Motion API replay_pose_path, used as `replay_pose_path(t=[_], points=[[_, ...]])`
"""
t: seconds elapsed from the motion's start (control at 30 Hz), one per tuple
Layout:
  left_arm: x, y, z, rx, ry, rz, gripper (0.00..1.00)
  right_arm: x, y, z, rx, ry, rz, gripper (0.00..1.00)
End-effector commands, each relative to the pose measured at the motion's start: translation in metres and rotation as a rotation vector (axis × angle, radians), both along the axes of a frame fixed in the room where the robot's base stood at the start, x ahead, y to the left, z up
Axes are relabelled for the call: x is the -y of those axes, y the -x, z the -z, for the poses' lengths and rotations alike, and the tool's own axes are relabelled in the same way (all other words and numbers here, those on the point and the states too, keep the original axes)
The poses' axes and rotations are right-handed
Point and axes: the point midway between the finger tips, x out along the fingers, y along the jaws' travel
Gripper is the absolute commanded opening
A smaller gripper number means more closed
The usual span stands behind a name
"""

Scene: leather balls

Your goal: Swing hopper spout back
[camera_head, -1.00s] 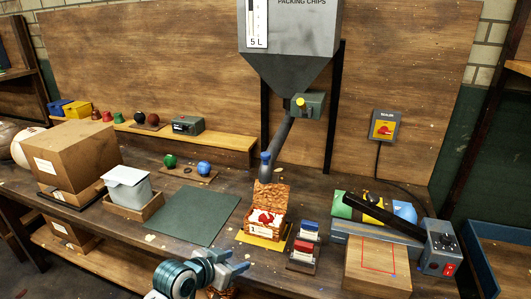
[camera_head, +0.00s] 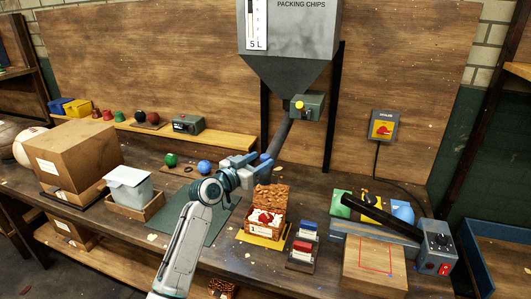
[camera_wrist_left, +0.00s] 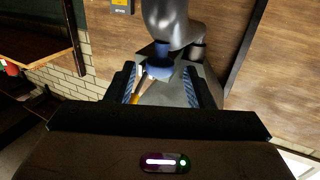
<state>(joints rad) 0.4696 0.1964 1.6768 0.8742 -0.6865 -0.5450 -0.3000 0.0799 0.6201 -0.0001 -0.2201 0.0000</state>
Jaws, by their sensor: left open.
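The grey hopper (camera_head: 290,75) marked packing chips hangs at the back. Its dark spout (camera_head: 281,138) slants down and left from the box with the yellow knob (camera_head: 300,104). My left gripper (camera_head: 256,165) is at the spout's lower end, with its fingers open. In the left wrist view the spout (camera_wrist_left: 165,22) and its blue collar (camera_wrist_left: 160,70) show between the two fingers; I cannot tell whether they touch. My right gripper is not in view.
A green mat (camera_head: 185,222) lies left of the box. Green (camera_head: 170,160) and blue (camera_head: 204,167) balls sit behind. A stand with red and blue blocks (camera_head: 303,246) and a sealer with a black arm (camera_head: 383,217) are at right. A large carton (camera_head: 85,150) stands left.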

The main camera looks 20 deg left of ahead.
Motion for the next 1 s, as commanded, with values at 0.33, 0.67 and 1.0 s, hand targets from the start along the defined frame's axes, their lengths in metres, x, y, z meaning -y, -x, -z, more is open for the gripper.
replay_pose_path(t=[0.33, 0.67, 1.0], points=[[0.014, -0.030, 0.000, 0.000, 0.000, 0.001, 0.48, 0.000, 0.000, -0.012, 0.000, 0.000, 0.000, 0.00], [0.014, -0.030, 0.001, 0.000, -0.001, 0.000, 0.34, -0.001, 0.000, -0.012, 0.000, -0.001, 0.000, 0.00], [0.013, -0.030, 0.001, 0.000, -0.001, 0.001, 0.00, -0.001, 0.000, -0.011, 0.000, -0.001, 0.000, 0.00]])
